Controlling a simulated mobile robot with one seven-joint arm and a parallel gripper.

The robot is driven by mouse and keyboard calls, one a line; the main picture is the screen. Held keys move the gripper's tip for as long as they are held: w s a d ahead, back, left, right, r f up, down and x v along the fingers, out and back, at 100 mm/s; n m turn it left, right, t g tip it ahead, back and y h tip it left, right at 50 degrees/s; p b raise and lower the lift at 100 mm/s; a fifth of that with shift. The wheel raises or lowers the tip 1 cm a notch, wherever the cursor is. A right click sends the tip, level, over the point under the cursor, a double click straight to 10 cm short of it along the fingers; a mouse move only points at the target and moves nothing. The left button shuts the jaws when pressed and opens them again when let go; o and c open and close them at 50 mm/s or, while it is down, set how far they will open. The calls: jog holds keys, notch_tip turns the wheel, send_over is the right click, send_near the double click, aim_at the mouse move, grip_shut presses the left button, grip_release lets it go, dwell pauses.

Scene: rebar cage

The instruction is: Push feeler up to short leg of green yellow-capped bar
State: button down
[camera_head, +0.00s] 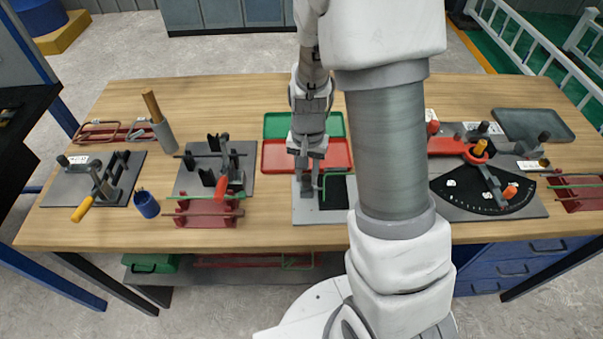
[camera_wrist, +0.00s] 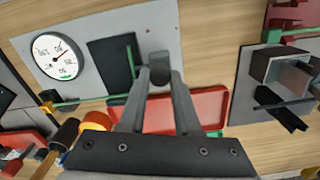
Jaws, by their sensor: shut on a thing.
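The green bar (camera_wrist: 131,64) lies bent on a grey plate (camera_wrist: 192,40). In the wrist view its short leg runs over a black pad, and its long leg goes left to a yellow cap (camera_wrist: 46,96). My gripper (camera_wrist: 160,75) is shut on the grey feeler (camera_wrist: 160,62), to the right of the short leg, with a small gap visible between them. In the head view my gripper (camera_head: 306,182) is low over the grey plate, and the green bar (camera_head: 325,176) shows just right of it. My arm hides the rest of the bar there.
A white dial gauge (camera_wrist: 58,55) sits on the same plate, left of the black pad (camera_wrist: 110,65). A red tray (camera_head: 278,156) and a green tray (camera_head: 282,125) lie behind. A bending fixture (camera_head: 215,165) stands left and an angle-scale fixture (camera_head: 485,185) right.

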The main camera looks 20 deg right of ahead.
aim_at(306, 177)
jog(key=c, duration=0.6)
grip_release()
jog(key=shift+a, duration=0.1)
notch_tip(306, 177, up, 18)
jog(key=shift+f+p, duration=0.25)
jog(key=shift+p, duration=0.5)
jog(key=s+r+n+t, duration=0.2)
jog(key=s+r, duration=0.1)
jog(key=s, duration=0.2)
jog(key=s+a+r+n+t, duration=0.1)
jog(key=s+r+n, duration=0.1)
jog(key=s, duration=0.3)
jog(key=s+r+n+t, duration=0.2)
jog(key=s+r, duration=0.2)
jog(key=s, duration=0.1)
jog(key=shift+a+r+t, duration=0.15)
jog(key=shift+a+t, duration=0.05)
jog(key=shift+t, duration=0.1)
